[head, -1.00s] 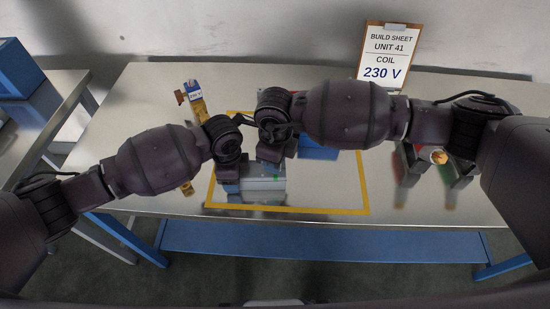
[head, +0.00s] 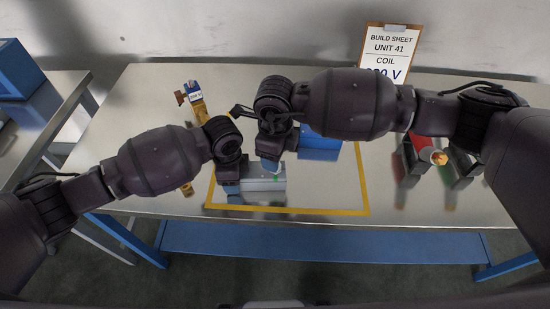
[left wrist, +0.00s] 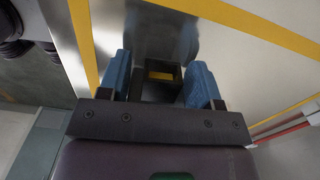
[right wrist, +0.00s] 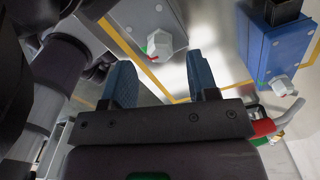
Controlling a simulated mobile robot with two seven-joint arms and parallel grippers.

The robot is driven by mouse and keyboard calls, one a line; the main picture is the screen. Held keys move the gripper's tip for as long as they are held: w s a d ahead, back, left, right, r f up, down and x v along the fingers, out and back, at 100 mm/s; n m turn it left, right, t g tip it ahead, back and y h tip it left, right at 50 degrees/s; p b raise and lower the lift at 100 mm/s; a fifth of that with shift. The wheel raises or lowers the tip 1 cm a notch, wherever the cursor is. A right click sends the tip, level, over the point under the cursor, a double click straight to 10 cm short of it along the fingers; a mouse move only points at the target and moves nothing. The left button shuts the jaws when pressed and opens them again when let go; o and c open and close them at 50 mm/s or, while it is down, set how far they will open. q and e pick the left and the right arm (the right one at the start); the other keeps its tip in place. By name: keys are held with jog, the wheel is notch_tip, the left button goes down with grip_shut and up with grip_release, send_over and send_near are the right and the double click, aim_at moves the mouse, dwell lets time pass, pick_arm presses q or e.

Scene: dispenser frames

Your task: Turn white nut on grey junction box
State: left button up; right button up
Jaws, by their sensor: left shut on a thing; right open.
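The grey junction box (head: 264,184) lies inside the yellow outline on the table. Its white nut (right wrist: 167,45) shows in the right wrist view, with small red and green marks beside it. My left gripper (head: 229,187) is at the box's left end. In the left wrist view its blue fingers (left wrist: 160,78) are on either side of a dark block with a yellow patch, which seems to be part of the box. My right gripper (head: 269,165) is over the box. In the right wrist view its fingers (right wrist: 163,80) are open and empty, apart from the nut.
A blue box (right wrist: 278,45) with its own white nut (right wrist: 284,87) stands behind the grey one. A yellow part (head: 196,106) is at left. Red and green items (head: 421,150) are at right. A build sheet (head: 390,45) stands behind.

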notch_tip(320, 180, up, 9)
jog(key=shift+r, duration=0.15)
dwell(0.5)
notch_tip(320, 180, down, 12)
jog(key=m, duration=0.6)
jog(key=shift+s+d, duration=0.1)
dwell(0.5)
jog(key=shift+c, duration=0.5)
